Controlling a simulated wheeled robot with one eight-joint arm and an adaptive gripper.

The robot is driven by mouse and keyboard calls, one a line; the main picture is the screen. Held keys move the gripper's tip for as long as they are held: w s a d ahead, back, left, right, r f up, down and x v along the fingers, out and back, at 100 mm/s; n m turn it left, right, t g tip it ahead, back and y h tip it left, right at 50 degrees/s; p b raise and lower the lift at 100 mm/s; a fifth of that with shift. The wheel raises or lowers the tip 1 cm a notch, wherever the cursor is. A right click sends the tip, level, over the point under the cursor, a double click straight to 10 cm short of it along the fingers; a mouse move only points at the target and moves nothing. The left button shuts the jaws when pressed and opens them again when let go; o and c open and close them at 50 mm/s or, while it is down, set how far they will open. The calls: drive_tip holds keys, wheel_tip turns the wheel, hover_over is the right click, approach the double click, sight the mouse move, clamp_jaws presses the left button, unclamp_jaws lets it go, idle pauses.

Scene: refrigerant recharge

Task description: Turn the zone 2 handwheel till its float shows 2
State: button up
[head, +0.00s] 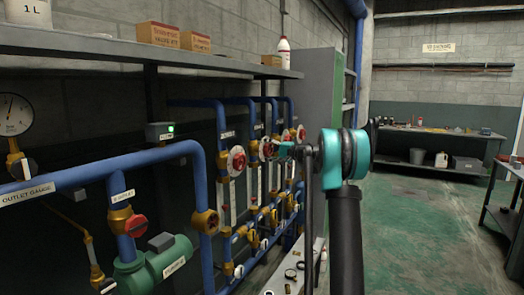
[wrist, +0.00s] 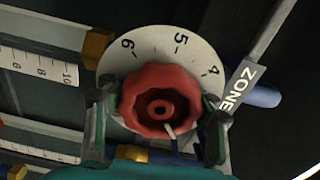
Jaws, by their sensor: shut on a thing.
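A red handwheel (wrist: 160,97) fills the middle of the wrist view, in front of a white dial (wrist: 142,48) numbered 6, 5 and 4. A pale pointer shows at the wheel's lower right. My gripper (wrist: 158,110) is shut on this wheel, one finger on each side of its rim. A grey label (wrist: 241,86) beside it reads ZONE; its number is cut off. In the head view my gripper (head: 286,149) reaches the row of red handwheels (head: 237,160) and partly covers one. White scale strips (wrist: 40,67) lie at left in the wrist view; I cannot make out a float reading.
Blue pipes (head: 222,122) with brass fittings run along the wall under a shelf (head: 130,48). A green pump (head: 160,265) stands at lower left. A grey cabinet (head: 317,90) stands beyond the valves.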

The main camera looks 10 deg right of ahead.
drive_tip(key=shift+d+m, duration=0.1)
drive_tip(key=shift+m, duration=0.5)
drive_tip(key=o, duration=1.3)
drive_tip(key=shift+c, duration=0.2)
drive_tip(key=v, duration=1.2)
